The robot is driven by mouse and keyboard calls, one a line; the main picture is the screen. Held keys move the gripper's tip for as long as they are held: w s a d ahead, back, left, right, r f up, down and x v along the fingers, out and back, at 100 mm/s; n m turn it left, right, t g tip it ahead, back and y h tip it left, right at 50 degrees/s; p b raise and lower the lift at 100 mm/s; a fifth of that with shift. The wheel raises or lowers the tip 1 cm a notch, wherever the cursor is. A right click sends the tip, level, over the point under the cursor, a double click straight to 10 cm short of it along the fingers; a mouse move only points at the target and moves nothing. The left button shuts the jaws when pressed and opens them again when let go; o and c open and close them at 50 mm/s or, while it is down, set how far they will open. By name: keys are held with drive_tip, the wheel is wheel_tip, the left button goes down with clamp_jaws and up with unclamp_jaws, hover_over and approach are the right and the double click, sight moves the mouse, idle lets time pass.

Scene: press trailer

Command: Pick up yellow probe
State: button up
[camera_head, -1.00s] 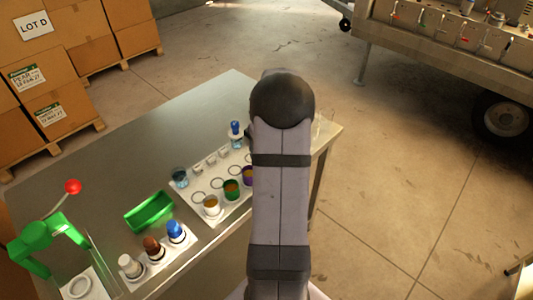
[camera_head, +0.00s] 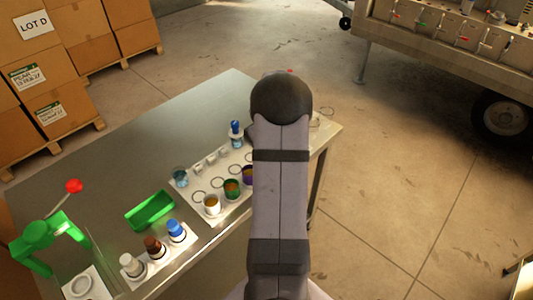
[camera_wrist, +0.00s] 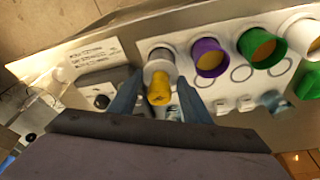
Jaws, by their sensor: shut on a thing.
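The yellow probe (camera_wrist: 160,94) shows in the wrist view, with its yellow end towards the camera and a grey-white round part beyond it. My gripper (camera_wrist: 159,77) has one blue-grey finger on each side of it and is shut on it. The probe is near the edge of the white rack plate (camera_wrist: 226,66), beside the purple cup. I cannot tell whether it is clear of the plate. In the head view my arm hides the gripper and the probe.
On the table (camera_head: 200,115) stand a purple cup (camera_wrist: 209,57), a green cup (camera_wrist: 262,47), a blue-capped bottle (camera_head: 236,132) and a green tray (camera_head: 150,210). A green press (camera_head: 42,232) with a red knob stands at the left. The far table area is clear.

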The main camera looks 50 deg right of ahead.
wheel_tip(320, 180, up, 10)
drive_tip(key=b, duration=0.3)
drive_tip(key=shift+f, duration=0.1)
drive_tip(key=shift+w+a+r, duration=0.2)
drive_tip(key=shift+w+a, duration=0.05)
drive_tip(key=w+a+f+n+y+p, duration=0.1)
drive_tip(key=w+a+n+p, duration=0.4)
drive_tip(key=a, duration=0.7)
drive_tip(key=w+a+f+n+y+p, duration=0.1)
drive_tip(key=w+a+p, duration=0.2)
drive_tip(key=w+a, duration=0.7)
drive_tip(key=shift+w+a+f+m+h, duration=0.2)
drive_tip(key=shift+a+f+m, duration=0.15)
drive_tip(key=shift+a, duration=0.15)
drive_tip(key=shift+w+a+f+m+h, duration=0.2)
drive_tip(key=shift+a+f+m, duration=0.15)
drive_tip(key=shift+a, duration=0.15)
drive_tip(key=shift+s+b+x, duration=0.2)
drive_tip(key=shift+b+x, duration=0.45)
drive_tip(key=shift+x, duration=0.25)
drive_tip(key=shift+s+b+x, duration=0.25)
drive_tip(key=shift+b+x, duration=0.35)
drive_tip(key=shift+x, duration=0.35)
drive_tip(key=shift+s+b+x, duration=0.2)
drive_tip(key=shift+b+x, duration=0.45)
drive_tip(key=shift+x, duration=0.25)
drive_tip(key=shift+b+x, duration=0.4)
drive_tip(key=shift+x, duration=0.35)
